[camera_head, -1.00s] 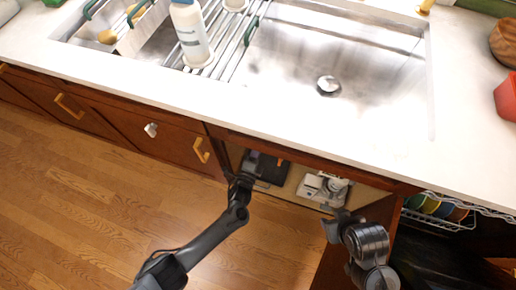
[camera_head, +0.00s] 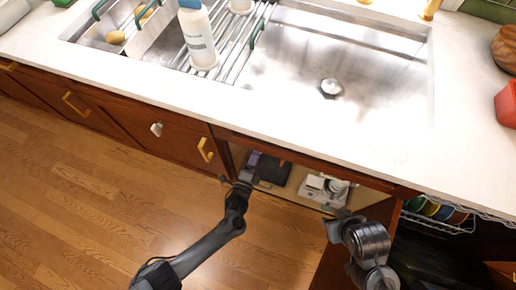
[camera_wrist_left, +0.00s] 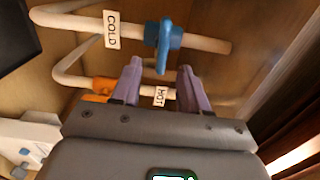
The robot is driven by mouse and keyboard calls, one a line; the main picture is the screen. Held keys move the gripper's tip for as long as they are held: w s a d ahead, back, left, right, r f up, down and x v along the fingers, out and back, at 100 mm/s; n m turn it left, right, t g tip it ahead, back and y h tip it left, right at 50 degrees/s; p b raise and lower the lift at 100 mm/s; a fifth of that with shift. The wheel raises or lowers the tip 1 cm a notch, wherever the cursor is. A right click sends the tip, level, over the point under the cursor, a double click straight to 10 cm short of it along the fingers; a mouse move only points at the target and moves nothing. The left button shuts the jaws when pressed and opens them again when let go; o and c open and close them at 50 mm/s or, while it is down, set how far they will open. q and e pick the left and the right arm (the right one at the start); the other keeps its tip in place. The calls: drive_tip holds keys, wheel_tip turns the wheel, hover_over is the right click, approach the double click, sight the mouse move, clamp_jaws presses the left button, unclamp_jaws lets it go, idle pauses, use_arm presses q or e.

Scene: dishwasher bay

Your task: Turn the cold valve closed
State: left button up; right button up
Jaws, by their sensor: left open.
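The cold valve's blue handle (camera_wrist_left: 163,45) sits on the upper white pipe in the left wrist view, beside a COLD label (camera_wrist_left: 111,30). Its lever points across the pipe, down toward my gripper. My left gripper (camera_wrist_left: 158,70) is open. Its two purple fingers stand on either side of the lever's lower end in the picture; I cannot tell the depth gap, and no grip shows. In the head view my left gripper (camera_head: 252,161) is at the open cabinet under the sink, and the valve cannot be made out. My right gripper (camera_head: 333,222) is at the cabinet's right side, its jaws unclear.
An orange valve (camera_wrist_left: 103,88) with a HOT label (camera_wrist_left: 158,97) is on the lower pipe, close by the fingers. A white unit (camera_head: 325,188) stands in the cabinet. A dish rack (camera_head: 438,213) is to the right. The countertop edge overhangs the opening.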

use_arm(q)
drive_tip(key=p+v, duration=0.2)
drive_tip(key=v, duration=0.5)
drive_tip(key=shift+a, duration=0.1)
